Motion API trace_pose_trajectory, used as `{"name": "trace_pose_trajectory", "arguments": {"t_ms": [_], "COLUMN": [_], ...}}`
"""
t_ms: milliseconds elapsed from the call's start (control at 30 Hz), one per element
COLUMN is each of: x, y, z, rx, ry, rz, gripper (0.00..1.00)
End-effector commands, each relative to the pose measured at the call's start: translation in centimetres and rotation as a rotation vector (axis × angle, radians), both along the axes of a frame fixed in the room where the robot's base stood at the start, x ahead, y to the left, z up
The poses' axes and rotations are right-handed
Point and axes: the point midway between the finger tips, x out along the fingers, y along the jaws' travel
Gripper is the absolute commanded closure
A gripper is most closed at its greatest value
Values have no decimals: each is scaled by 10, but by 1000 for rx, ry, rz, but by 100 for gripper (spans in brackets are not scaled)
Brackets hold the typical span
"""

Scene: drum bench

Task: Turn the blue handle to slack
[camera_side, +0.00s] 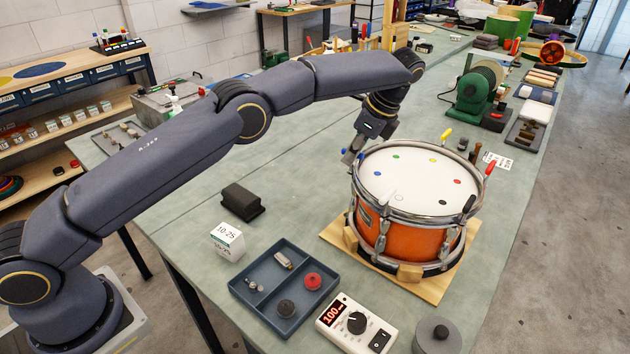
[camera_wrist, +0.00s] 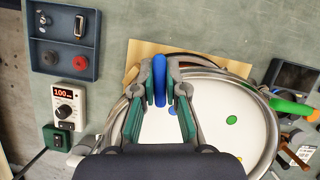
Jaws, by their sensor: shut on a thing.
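The orange drum (camera_side: 405,235) with a white head (camera_side: 415,180) and chrome rim stands on a wooden board. Coloured dots mark the head near the rim. The blue handle (camera_wrist: 159,80) stands at the drum's rim, between the two fingers of my gripper (camera_wrist: 161,88) in the wrist view. My gripper is shut on it. In the side view my gripper (camera_side: 353,150) is at the drum's far left rim, and the handle is mostly hidden there by the fingers.
Other handles stand round the rim: yellow (camera_side: 446,135), red (camera_side: 489,168) and black (camera_side: 469,204). A blue-grey tray (camera_side: 240,290) with small parts and a white box with a "100" display (camera_side: 352,325) lie in front. A dark block (camera_side: 242,202) lies left on clear bench.

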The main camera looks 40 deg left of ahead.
Motion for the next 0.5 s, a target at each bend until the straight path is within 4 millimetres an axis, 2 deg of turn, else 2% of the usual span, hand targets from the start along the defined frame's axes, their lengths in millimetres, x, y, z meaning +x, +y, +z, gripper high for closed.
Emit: {"name": "trace_pose_trajectory", "arguments": {"t_ms": [500], "x": [-1], "y": [0], "z": [0], "rx": [-1], "ry": [4], "rz": [109], "gripper": [100]}}
